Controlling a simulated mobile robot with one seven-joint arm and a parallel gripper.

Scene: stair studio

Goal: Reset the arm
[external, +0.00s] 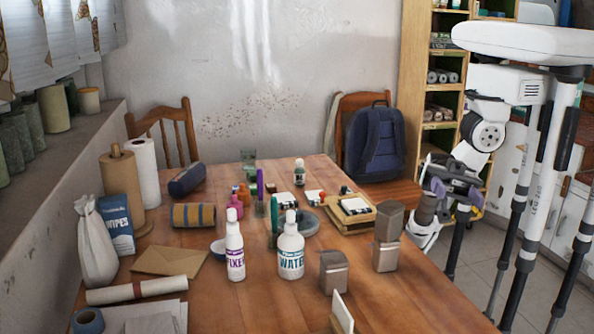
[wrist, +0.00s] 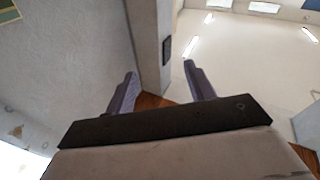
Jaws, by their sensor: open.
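My gripper (wrist: 159,72) shows in the wrist view with its two purple-grey fingers spread apart and nothing between them. Behind the fingers are pale walls, a corner post and ceiling lights, with a bit of brown below. In the external view my gripper (external: 453,181) is beside the table's right edge, close to the folded white arm. The fingertips are too small there to make out clearly.
The wooden table (external: 405,300) carries a fixer bottle (external: 235,255), a water bottle (external: 291,250), grey-brown containers (external: 387,238) near its right edge, and a wooden tray stack (external: 350,217). A chair with a blue backpack (external: 376,145) stands behind. Shelves (external: 440,75) rise at the back right.

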